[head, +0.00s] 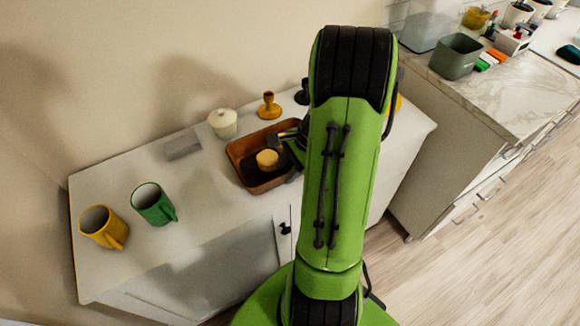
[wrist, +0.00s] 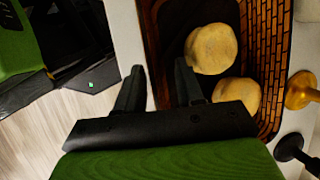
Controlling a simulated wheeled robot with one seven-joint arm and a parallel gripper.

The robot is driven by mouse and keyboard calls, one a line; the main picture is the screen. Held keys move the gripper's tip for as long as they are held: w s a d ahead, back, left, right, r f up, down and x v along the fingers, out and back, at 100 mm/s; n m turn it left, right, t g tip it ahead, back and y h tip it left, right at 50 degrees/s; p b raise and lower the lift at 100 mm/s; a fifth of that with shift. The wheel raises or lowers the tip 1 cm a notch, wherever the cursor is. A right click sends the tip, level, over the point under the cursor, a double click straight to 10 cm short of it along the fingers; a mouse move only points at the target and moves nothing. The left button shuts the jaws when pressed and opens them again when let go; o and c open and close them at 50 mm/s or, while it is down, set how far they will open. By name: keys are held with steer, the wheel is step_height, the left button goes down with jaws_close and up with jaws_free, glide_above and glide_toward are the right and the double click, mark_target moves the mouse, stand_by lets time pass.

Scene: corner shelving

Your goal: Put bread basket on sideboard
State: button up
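The bread basket (head: 268,187) is a brown rectangular basket standing on the white sideboard (head: 215,215), right of its middle. In the wrist view its woven wall (wrist: 266,50) shows, with two round breads (wrist: 211,48) inside. My gripper (wrist: 160,85) is at one side of the basket, the right side in the head view. Its fingers are apart, one over the inside and one outside, with the basket's edge between them. I see gaps beside the edge, so it does not look gripped. My arm hides part of the basket's right side in the head view.
On the sideboard stand a yellow mug (head: 103,228), a green mug (head: 153,204), a grey block (head: 182,145), a white lidded pot (head: 223,123) and a yellow candlestick (head: 269,106). A marble-topped counter (head: 505,95) with a green bin (head: 455,57) is at right.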

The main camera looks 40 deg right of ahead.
steer(key=p+v, duration=0.3)
steer(key=v, duration=0.7)
steer(key=w+a+r+n+h, duration=0.2)
steer(key=a+r+n, duration=0.7)
steer(key=a, duration=0.5)
steer(key=s+a+r+n+t+h+p, duration=0.1)
steer(key=s+a+r+n+t+p, duration=0.1)
steer(key=s+a+r+n, duration=0.4)
steer(key=s+a+n, duration=0.4)
steer(key=n, duration=0.1)
steer(key=shift+a+n+h+p, duration=0.2)
steer(key=shift+n+h+p, duration=0.15)
steer(key=shift+n+h, duration=0.05)
